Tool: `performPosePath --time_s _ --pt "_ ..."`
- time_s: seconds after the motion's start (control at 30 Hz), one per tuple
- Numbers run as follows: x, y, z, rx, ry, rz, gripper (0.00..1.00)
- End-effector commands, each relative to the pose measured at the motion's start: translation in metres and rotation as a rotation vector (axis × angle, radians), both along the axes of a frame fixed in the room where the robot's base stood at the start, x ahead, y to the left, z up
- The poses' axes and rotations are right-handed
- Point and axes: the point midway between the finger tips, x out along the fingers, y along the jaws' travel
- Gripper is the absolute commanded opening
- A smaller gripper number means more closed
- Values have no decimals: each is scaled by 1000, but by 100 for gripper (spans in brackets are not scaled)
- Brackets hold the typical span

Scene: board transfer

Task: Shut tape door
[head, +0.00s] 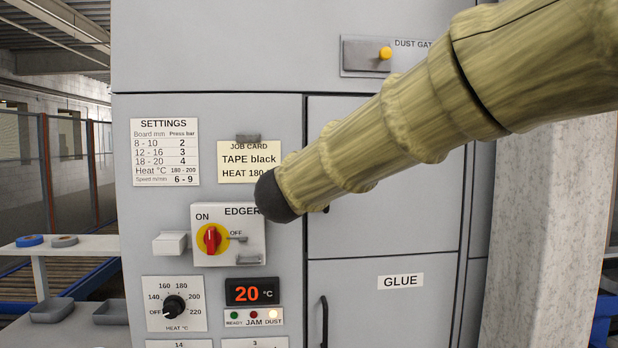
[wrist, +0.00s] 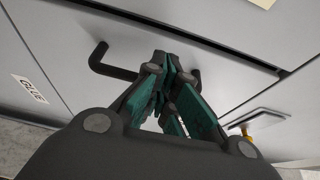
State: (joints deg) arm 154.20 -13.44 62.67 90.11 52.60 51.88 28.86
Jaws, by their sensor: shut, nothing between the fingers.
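The upper grey door (head: 405,220), above the GLUE panel, is partly covered by my arm in the head view; no tape label shows on it. It looks nearly flush, with a dark gap along its handle-side edge; I cannot tell if it is fully shut. In the wrist view, the door (wrist: 65,35) carries a black bar handle (wrist: 104,62). My gripper (wrist: 172,65) is shut and empty, its fingertips overlapping the handle's middle; contact is unclear. The gripper is hidden behind my arm in the head view.
The GLUE panel (head: 360,310) below has its own handle (head: 324,322). An EDGER switch (head: 228,235) and heat dial (head: 174,306) sit to the left. A dust gate plate (head: 365,57) with a yellow knob is above. A pale pillar (head: 545,240) stands right.

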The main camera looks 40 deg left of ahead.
Motion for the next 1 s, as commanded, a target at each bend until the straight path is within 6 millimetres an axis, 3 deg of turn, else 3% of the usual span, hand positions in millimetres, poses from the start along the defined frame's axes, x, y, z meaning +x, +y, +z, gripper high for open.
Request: performPosePath --time_s 0.53,1.0 --pt "-6 -2 1 0 0 -1 0" --pt "-78 -30 1 -1 -1 0 0"
